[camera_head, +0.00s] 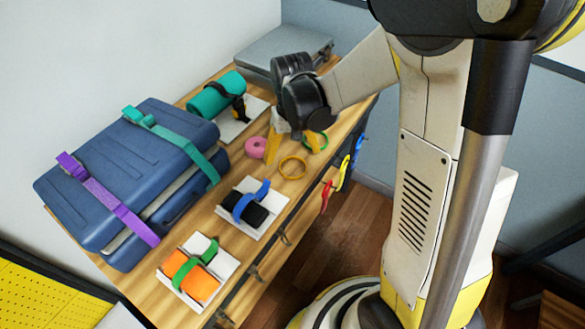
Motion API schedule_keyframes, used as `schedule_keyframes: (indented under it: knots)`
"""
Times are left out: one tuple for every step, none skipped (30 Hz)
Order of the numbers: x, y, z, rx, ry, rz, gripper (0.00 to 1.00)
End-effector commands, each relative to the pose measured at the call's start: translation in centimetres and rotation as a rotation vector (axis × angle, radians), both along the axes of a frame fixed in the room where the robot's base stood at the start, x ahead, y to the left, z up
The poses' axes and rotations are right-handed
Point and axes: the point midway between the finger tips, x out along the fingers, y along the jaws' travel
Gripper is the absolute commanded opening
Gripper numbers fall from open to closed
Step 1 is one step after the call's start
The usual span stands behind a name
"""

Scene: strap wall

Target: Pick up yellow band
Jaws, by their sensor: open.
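The yellow band (293,167) is a thin yellow-orange ring lying flat on the wooden workbench (236,178), near its front edge. My gripper (292,142) points down over the bench, just beyond the band in the picture. Its yellow fingers are spread apart, with one left and one right of the gap, and nothing shows held between them. The band is in plain view and looks clear of the fingers. The exact height of the fingertips above the bench is hard to tell.
A pink tape roll (256,148) lies left of the fingers, and a green ring (318,141) beside the right finger. A strapped blue case (125,175), a teal roll (216,94), a black roll (250,208) and an orange roll (193,276) surround them. Colored straps hang off the front edge.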

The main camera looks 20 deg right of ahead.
Motion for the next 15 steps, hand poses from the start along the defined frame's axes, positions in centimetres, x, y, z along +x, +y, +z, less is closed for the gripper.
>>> schedule_keyframes:
  knots:
    - [0.0,0.0,-0.5,0.0,0.0,0.0,0.96]
    - [-0.1,-0.1,-0.9,0.0,0.0,0.0,0.96]
    - [-0.1,-0.1,-1.5,0.0,0.0,0.0,0.96]
    - [-0.1,-0.1,-2.0,0.0,0.0,-0.001,0.96]
    - [-0.2,-0.2,-2.5,0.0,0.0,-0.001,0.96]
    - [-0.3,-0.2,-3.2,0.0,0.0,-0.001,0.96]
    - [-0.3,-0.2,-3.7,0.0,0.0,-0.001,0.96]
    - [-0.3,-0.2,-4.2,0.0,0.0,-0.001,0.96]
    - [-0.3,-0.2,-4.6,0.0,-0.001,0.0,0.96]
    - [-0.3,-0.2,-4.9,0.0,-0.001,0.0,0.96]
    - [-0.3,-0.2,-5.0,0.0,-0.001,0.0,0.96]
    - [-0.3,-0.2,-5.1,0.0,-0.001,0.0,0.96]
    - [-0.3,-0.2,-5.0,0.0,-0.001,0.0,0.96]
    - [-0.3,-0.2,-5.0,0.0,-0.001,0.0,0.96]
    - [-0.3,-0.2,-4.9,0.0,-0.001,0.0,0.96]
